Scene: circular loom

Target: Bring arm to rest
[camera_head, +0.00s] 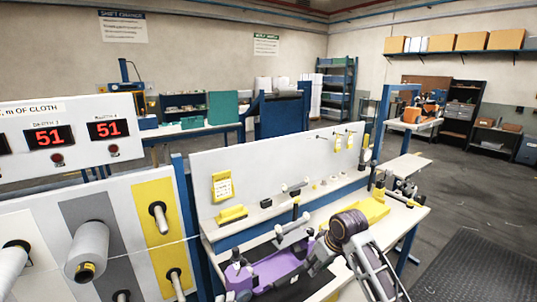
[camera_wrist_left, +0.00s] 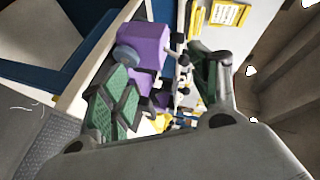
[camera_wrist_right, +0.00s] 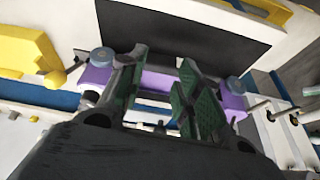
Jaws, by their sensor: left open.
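My right arm (camera_head: 372,265) comes in from the bottom right in the head view and reaches over the bench. In the right wrist view my right gripper (camera_wrist_right: 160,78) has its fingers apart, with nothing between the tips. A purple fixture (camera_head: 275,270) lies on the bench beside that arm. Parts of it with round grey-blue knobs show beyond the right fingers (camera_wrist_right: 237,90). In the left wrist view my left gripper (camera_wrist_left: 160,85) is open and appears empty. The purple fixture (camera_wrist_left: 140,45) shows beyond its fingers. I cannot make out the left gripper in the head view.
A counter panel (camera_head: 60,135) and spools (camera_head: 88,245) stand left. Floor (camera_head: 440,190) is open at right.

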